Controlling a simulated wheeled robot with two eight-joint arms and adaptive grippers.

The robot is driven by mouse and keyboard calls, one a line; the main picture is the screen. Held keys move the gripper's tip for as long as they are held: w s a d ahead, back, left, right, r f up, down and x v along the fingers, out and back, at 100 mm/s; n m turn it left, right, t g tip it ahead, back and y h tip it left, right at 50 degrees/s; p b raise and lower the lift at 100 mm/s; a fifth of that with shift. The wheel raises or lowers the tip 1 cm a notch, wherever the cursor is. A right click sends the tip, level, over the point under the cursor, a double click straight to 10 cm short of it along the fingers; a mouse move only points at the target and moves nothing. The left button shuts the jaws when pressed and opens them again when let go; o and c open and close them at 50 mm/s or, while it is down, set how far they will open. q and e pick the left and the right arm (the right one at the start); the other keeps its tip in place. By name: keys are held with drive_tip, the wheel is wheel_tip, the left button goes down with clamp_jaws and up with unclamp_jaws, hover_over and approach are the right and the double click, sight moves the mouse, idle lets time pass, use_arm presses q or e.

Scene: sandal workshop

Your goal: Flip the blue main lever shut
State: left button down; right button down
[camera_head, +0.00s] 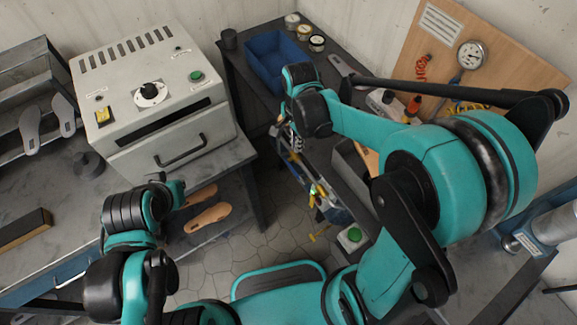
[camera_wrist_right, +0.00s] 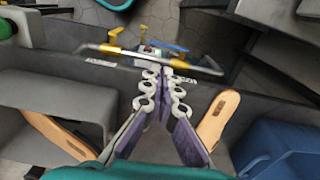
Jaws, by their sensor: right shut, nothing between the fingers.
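My right gripper (camera_wrist_right: 165,74) is in the middle of the right wrist view, its fingers drawn together with nothing between them. Its tips are close to a grey metal bar (camera_wrist_right: 140,56); I cannot tell whether they touch. A thin blue lever-like part (camera_wrist_right: 168,46) lies just beyond the bar, among yellow-ended handles (camera_wrist_right: 115,36). I cannot tell for sure that it is the main lever, or its angle. In the head view my right gripper (camera_head: 289,138) is partly hidden below its wrist, above the narrow bench. My left arm is at lower left; its fingers are not visible.
In the right wrist view, tan soles (camera_wrist_right: 217,116) lie near the fingers, with a blue bin (camera_wrist_right: 285,150) at lower right. In the head view, a grey oven-like machine (camera_head: 150,95) stands left. A green button (camera_head: 350,236) stands near the bench's front end. Tiled floor lies between benches.

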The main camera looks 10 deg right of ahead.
sight(295, 172)
drive_tip(key=shift+a+f, duration=0.1)
idle(0.3)
wheel_tip(295, 172, down, 14)
drive_tip(key=b, duration=0.5)
drive_tip(key=shift+b, duration=0.3)
drive_tip(key=shift+w, duration=0.1)
